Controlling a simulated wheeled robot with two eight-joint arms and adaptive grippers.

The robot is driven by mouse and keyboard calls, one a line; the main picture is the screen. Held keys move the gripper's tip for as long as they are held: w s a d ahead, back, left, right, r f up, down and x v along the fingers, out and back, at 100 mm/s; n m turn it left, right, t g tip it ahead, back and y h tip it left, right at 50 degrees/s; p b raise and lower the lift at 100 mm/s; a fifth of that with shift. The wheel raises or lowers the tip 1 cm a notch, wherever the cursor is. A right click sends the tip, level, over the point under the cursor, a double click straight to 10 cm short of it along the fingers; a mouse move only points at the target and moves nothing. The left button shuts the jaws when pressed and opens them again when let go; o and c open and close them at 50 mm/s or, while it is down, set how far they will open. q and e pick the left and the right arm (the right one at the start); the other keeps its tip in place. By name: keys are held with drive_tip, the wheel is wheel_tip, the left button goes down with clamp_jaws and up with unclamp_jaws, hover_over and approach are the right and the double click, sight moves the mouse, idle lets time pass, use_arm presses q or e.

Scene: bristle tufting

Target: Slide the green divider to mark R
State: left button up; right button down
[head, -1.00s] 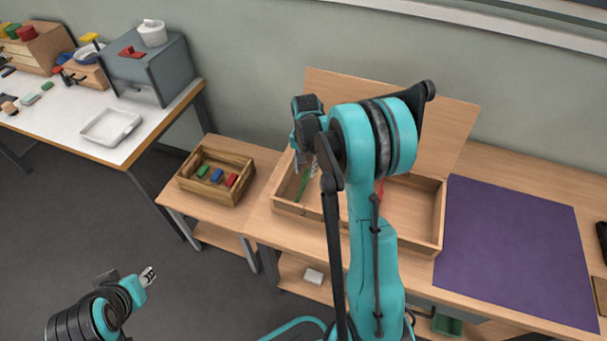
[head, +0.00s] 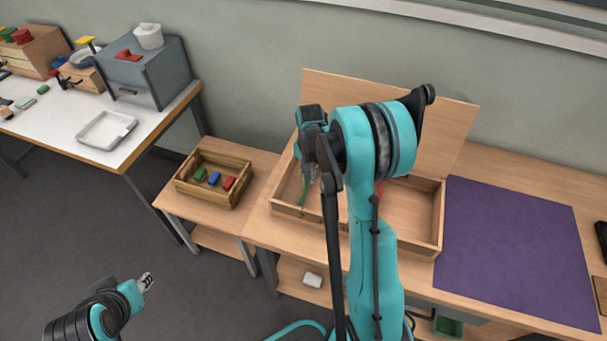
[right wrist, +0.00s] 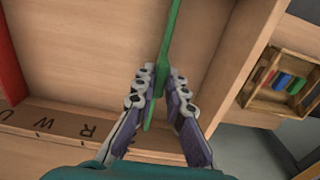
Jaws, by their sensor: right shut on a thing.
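The green divider (head: 303,193) stands in the left part of a shallow wooden box (head: 412,245). In the right wrist view the divider (right wrist: 173,38) runs between the fingers of my right gripper (right wrist: 160,85), which is shut on it.
A red divider (right wrist: 10,75) stands in the box beyond mark R; it also shows beside my arm in the head view (head: 380,188). A wooden crate (head: 227,195) with coloured blocks stands left of the box. A purple mat (head: 520,250) lies to the right.

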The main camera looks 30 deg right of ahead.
drive_tip(key=s+d, duration=0.6)
drive_tip(key=s, duration=0.1)
drive_tip(key=shift+s, duration=0.1)
drive_tip(key=c, duration=1.6)
unclamp_jaws()
drive_tip(key=shift+o, duration=0.2)
drive_tip(key=shift+r, duration=0.1)
wheel_tip(320, 180, up, 12)
